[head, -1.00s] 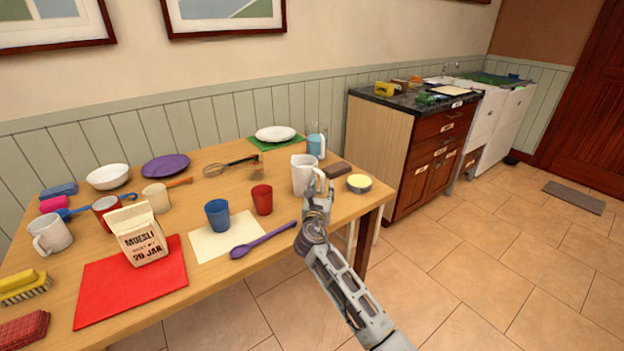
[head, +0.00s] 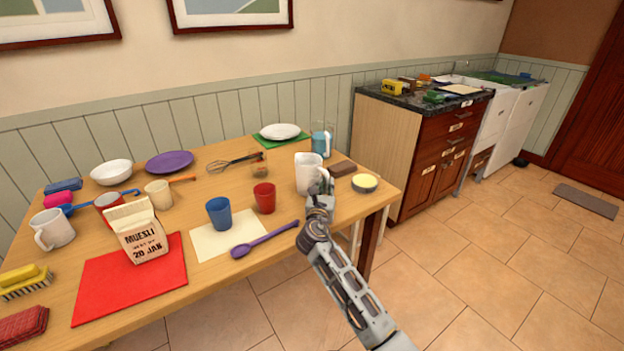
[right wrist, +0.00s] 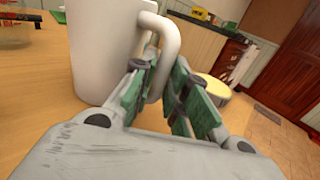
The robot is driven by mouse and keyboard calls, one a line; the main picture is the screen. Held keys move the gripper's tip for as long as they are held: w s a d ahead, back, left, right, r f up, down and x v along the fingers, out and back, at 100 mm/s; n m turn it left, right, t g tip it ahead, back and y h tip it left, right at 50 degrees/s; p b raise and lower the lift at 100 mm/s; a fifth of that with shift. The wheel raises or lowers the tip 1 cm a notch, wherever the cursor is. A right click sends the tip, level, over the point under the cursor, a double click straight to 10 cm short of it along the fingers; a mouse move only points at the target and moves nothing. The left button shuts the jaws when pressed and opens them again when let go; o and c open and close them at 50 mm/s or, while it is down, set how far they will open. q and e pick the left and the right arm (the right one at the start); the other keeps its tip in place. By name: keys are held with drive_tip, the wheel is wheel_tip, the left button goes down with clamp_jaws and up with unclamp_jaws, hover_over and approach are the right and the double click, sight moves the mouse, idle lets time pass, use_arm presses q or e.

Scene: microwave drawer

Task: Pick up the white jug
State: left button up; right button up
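The white jug (head: 308,173) stands upright near the right end of the wooden table. Its body (right wrist: 98,50) fills the upper left of the right wrist view, with the handle (right wrist: 172,42) on the side toward my gripper. My right gripper (head: 322,186) is at the jug's handle. In the right wrist view its green-padded fingers (right wrist: 162,75) lie on either side of the handle, with little gap, and look shut on it. The left finger hides part of the handle. My left gripper is not in view.
A yellow-topped round tin (head: 364,183) and a brown block (head: 342,168) are close right of the jug. A blue mug (head: 321,145) stands behind it. A red cup (head: 265,197) and a purple spoon (head: 264,241) are to the left. Open floor lies right of the table.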

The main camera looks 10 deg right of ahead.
clamp_jaws()
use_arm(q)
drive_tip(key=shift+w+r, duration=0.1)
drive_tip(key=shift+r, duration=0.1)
use_arm(e)
drive_tip(key=shift+r, duration=0.1)
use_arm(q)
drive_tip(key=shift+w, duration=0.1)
use_arm(e)
drive_tip(key=shift+r, duration=0.1)
drive_tip(key=shift+r, duration=0.15)
use_arm(q)
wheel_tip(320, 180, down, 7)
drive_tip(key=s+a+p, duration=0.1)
drive_tip(key=p, duration=0.2)
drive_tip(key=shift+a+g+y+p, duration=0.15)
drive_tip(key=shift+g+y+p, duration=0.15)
drive_tip(key=shift+p, duration=0.05)
use_arm(e)
wheel_tip(320, 180, up, 10)
drive_tip(key=shift+f, duration=0.25)
